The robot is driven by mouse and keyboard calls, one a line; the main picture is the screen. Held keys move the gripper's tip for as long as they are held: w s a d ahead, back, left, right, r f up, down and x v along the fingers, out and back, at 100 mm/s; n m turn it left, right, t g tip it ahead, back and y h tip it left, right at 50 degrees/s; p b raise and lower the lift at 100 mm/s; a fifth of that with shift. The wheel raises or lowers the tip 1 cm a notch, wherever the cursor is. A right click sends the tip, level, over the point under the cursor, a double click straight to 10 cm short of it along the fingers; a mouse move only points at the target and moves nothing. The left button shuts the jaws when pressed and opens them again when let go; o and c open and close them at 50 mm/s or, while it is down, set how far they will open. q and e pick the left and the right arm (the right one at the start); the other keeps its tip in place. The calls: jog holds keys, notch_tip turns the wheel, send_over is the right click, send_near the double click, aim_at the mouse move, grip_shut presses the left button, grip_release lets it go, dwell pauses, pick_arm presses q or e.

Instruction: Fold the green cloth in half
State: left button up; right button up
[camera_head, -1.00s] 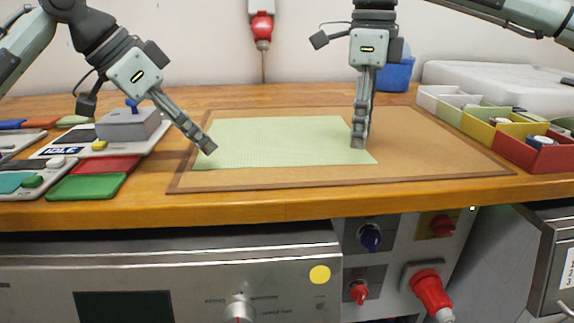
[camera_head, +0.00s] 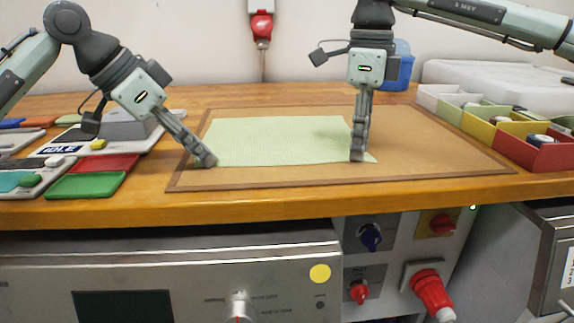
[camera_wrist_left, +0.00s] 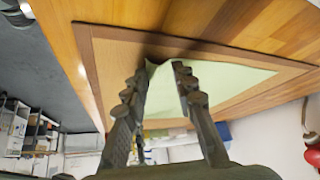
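The green cloth (camera_head: 275,140) lies spread flat on the brown mat (camera_head: 440,150). My left gripper (camera_head: 207,161) is down at the cloth's near left corner. In the left wrist view its two fingertips (camera_wrist_left: 161,72) are apart, with the cloth (camera_wrist_left: 225,80) showing between and beside them; a small part of the cloth looks raised by one finger. My right gripper (camera_head: 357,157) points straight down at the cloth's near right corner. Its fingers are seen edge-on, so their gap and any hold on the cloth are hidden.
At left on the wooden table (camera_head: 250,207) are a green tray (camera_head: 85,185), a red tray (camera_head: 105,163) and a grey device. At right stand coloured bins (camera_head: 540,155). The mat is clear right of the cloth. The table's front edge is close.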

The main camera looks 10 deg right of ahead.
pick_arm(q)
jog(key=shift+f, duration=0.2)
grip_shut()
pick_arm(e)
jog(key=shift+f, duration=0.15)
grip_shut()
pick_arm(q)
jog(key=shift+f, duration=0.1)
